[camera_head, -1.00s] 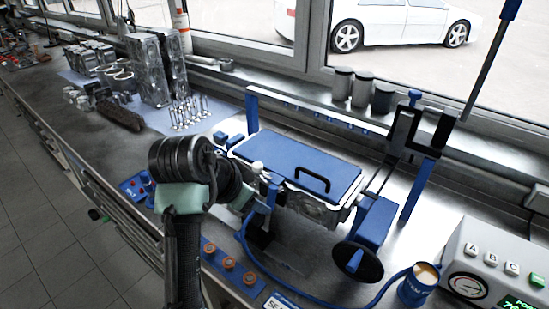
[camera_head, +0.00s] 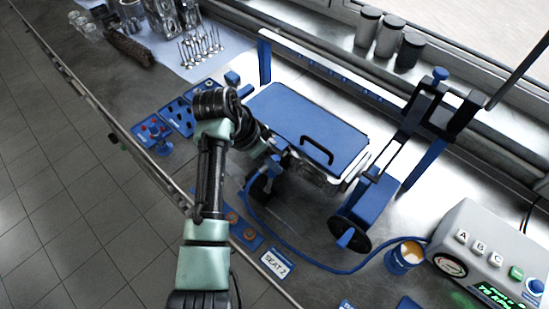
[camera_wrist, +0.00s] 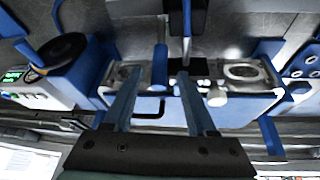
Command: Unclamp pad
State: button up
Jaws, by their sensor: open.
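The blue pad (camera_head: 308,125), a flat rectangular plate with a black handle (camera_head: 316,151), lies on the grey metal cylinder head in the blue stand. It also shows in the wrist view (camera_wrist: 235,107). My gripper (camera_wrist: 158,76) is at the pad's front edge, its two fingers open. A blue upright clamp lever (camera_wrist: 160,64) stands between the fingertips in the wrist view; I cannot tell whether they touch it. A white-tipped rod (camera_wrist: 217,97) is beside the right finger. In the head view my wrist hides part of the clamp.
A blue wheel unit (camera_head: 358,215) stands right of the pad, with a cup (camera_head: 404,256) and a gauge box (camera_head: 480,255) beyond. A blue hose crosses the bench front. Valves (camera_head: 200,45) stand at the back left.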

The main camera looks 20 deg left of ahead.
aim_at(272, 174)
jog(key=x, duration=0.3)
jog(key=shift+s+d, duration=0.1)
jog(key=shift+w+f+p, duration=0.25)
jog(key=shift+f+p, duration=0.05)
jog(key=shift+f, duration=0.2)
grip_shut()
dwell(1.0)
